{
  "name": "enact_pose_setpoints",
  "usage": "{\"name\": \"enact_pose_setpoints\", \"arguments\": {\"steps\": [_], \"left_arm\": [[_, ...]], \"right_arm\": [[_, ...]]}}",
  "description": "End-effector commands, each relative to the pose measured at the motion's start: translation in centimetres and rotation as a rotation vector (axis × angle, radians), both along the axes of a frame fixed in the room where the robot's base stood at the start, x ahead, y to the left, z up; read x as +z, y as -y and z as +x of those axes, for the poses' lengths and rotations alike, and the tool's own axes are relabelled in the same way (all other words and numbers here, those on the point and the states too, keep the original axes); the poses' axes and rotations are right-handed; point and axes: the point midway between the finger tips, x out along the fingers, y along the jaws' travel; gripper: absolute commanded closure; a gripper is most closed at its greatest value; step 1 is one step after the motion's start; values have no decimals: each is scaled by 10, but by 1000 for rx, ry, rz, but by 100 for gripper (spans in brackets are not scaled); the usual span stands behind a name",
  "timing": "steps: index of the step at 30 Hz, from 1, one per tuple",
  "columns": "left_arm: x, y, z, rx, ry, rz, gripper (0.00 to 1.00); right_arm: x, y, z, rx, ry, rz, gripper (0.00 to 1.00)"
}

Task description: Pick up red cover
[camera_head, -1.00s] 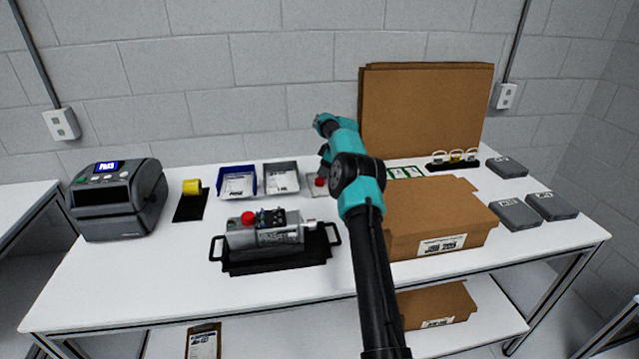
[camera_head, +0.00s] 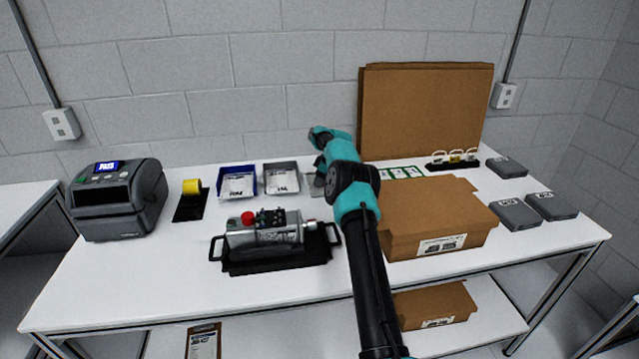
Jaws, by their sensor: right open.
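A round red cover (camera_head: 248,218) sits on the left end of the grey servo motor (camera_head: 265,235). The motor rests in a black tray with handles (camera_head: 280,262). My right gripper (camera_head: 319,182) is open and points down over a small grey plate (camera_head: 310,194), just right of the grey bin. The gripper hides most of that plate, and no red shows there now. I cannot tell how close the fingertips are to the plate. My left gripper is not in view.
A blue bin (camera_head: 237,194) and a grey bin (camera_head: 296,189) stand left of my gripper. A cardboard box (camera_head: 430,220) lies right of my arm, with upright cardboard sheets (camera_head: 425,110) behind. A label printer (camera_head: 115,198) stands at the left. The front left table is clear.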

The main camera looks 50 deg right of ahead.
Motion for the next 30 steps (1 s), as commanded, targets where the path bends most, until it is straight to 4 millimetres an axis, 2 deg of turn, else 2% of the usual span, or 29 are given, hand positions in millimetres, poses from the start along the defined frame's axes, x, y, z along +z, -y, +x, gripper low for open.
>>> {"name": "enact_pose_setpoints", "arguments": {"steps": [8,19,30], "left_arm": [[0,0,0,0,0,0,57],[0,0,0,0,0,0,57],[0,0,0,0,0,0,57]], "right_arm": [[0,0,0,0,0,0,51],[0,0,0,0,0,0,87],[4,0,0,0,0,-1,88]]}}
